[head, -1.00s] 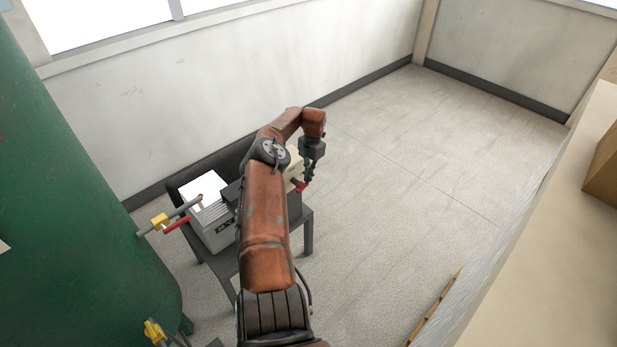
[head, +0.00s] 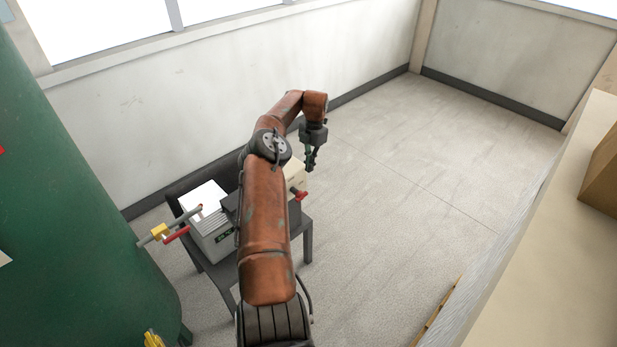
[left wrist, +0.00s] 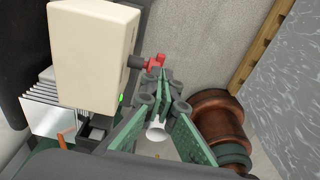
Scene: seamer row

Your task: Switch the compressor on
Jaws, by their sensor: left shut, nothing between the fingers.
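The compressor is a grey finned unit (head: 212,228) on a dark stand, partly hidden behind my left arm. A cream box (head: 294,169) at its right side carries a red handle (head: 299,194). In the left wrist view, the cream box (left wrist: 95,50) fills the upper left, with a small lit green light (left wrist: 121,98) near its lower edge. The red handle (left wrist: 156,62) sticks out to its right on a dark stem. My left gripper (head: 310,167) is shut and empty above the handle. In the left wrist view, its fingertips (left wrist: 160,82) appear just below the handle; contact cannot be told.
A large green tank (head: 70,220) stands at the left, with a pipe and yellow valve (head: 160,231) toward the unit. A pale counter (head: 560,270) with a brown box (head: 604,175) is at the right. The floor (head: 430,190) between is clear.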

